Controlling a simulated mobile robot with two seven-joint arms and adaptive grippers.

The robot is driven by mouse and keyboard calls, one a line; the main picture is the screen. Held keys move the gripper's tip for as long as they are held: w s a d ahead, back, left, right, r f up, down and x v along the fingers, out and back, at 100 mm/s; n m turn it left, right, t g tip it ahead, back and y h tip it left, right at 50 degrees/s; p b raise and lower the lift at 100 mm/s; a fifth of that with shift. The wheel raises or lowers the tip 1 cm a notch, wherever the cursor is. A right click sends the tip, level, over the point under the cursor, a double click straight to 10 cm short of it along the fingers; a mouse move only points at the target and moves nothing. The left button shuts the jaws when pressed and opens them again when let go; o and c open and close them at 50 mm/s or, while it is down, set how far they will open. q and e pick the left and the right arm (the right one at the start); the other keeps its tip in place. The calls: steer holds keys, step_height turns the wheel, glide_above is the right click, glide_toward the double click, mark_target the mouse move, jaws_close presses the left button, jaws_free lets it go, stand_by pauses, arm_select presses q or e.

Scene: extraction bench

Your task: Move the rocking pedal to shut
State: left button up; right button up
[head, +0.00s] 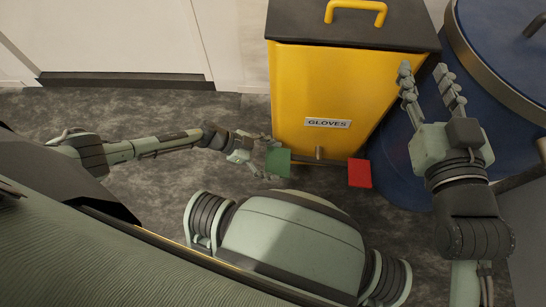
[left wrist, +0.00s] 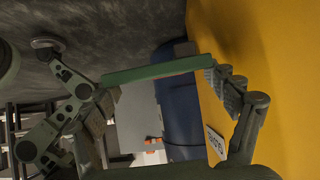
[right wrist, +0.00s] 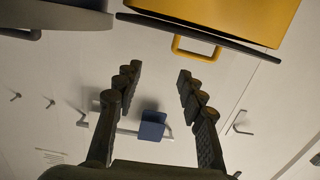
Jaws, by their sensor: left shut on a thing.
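The rocking pedal is a bar at the foot of the yellow bin, with a green pad (head: 278,162) on its left end and a red pad (head: 360,173) on its right end. A small post (head: 319,153) shows at its middle. My left gripper (head: 262,151) is at the green pad. In the left wrist view the green pad (left wrist: 158,72) spans between the two fingers, and they are shut on it. The red pad stands free. My right gripper (head: 428,95) is open and empty, high up at the bin's right side.
The yellow bin (head: 300,95) is labelled "GLOVES" and has a dark lid (head: 345,27) with a yellow handle. A blue drum (head: 395,178) stands to its right. Carpet (head: 140,120) is clear to the left, with a wall behind.

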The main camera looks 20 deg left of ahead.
arm_select(q)
steer(key=shift+d+r, duration=0.3)
steer(key=shift+r, duration=0.05)
arm_select(e)
steer(key=shift+d+f+g+h, duration=0.15)
steer(key=shift+d+f+g, duration=0.2)
steer(key=shift+f, duration=0.3)
steer(key=shift+d+f+g+h, duration=0.15)
steer(key=shift+d+f+g, duration=0.2)
steer(key=shift+f, duration=0.25)
arm_select(q)
steer(key=o, duration=1.4)
steer(key=shift+o, duration=0.7)
steer(key=shift+a, duration=0.1)
arm_select(e)
steer(key=shift+s, duration=0.1)
arm_select(q)
steer(key=shift+s+a+r, duration=0.1)
steer(key=shift+a+r, duration=0.05)
steer(key=shift+a, duration=0.35)
steer(key=v, duration=1.1)
steer(key=shift+r, duration=0.15)
